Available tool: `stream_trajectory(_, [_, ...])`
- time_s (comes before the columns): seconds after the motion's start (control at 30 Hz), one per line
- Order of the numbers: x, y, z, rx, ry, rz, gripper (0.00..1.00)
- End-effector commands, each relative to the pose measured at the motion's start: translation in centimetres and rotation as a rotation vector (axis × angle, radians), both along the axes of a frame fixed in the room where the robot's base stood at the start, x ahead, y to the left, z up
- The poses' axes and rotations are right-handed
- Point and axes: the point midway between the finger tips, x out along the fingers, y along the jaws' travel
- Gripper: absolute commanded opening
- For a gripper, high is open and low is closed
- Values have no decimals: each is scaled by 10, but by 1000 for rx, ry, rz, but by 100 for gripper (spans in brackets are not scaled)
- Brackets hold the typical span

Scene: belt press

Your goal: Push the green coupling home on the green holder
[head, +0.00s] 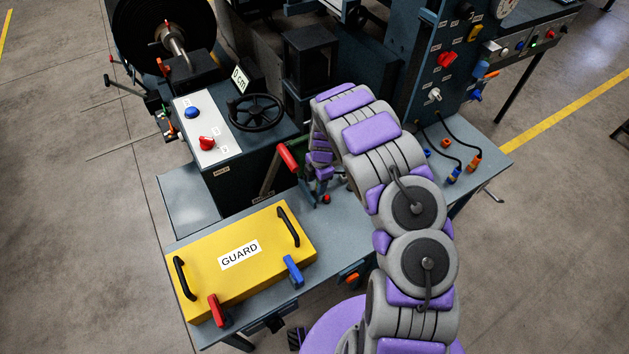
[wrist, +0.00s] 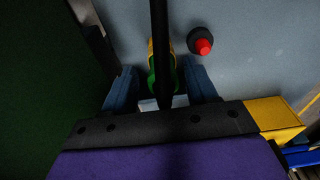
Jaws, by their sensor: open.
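In the wrist view, a green piece with a yellow part (wrist: 152,78), which looks like the green coupling, stands between the fingers of my gripper (wrist: 162,76). A black hose or bar runs down over it and hides much of it. The two blue fingers are apart, one on each side; I cannot tell whether either touches it. The green holder cannot be made out separately, nor whether the coupling is seated. In the head view, my gripper (head: 321,186) is low over the bench, partly hidden by my arm, and the coupling cannot be picked out.
A red-tipped dark knob (wrist: 202,44) stands right of the fingers. A yellow guard (head: 205,268) lies front left. Blue (head: 453,175) and orange (head: 474,162) hose couplings lie on the bench at right.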

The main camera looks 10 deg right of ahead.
Motion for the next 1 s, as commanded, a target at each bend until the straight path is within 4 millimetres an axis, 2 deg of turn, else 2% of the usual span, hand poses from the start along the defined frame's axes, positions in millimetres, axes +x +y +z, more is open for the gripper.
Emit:
stream_trajectory(0.07, [0, -4, 0, 4, 1, -3, 56])
stream_trajectory(0.43, [-1, 7, 0, -10, 1, -1, 21])
stream_trajectory(0.63, [-1, 7, 0, -7, 1, -1, 2])
stream_trajectory(1.0, [1, 4, 2, -4, 0, -2, 0])
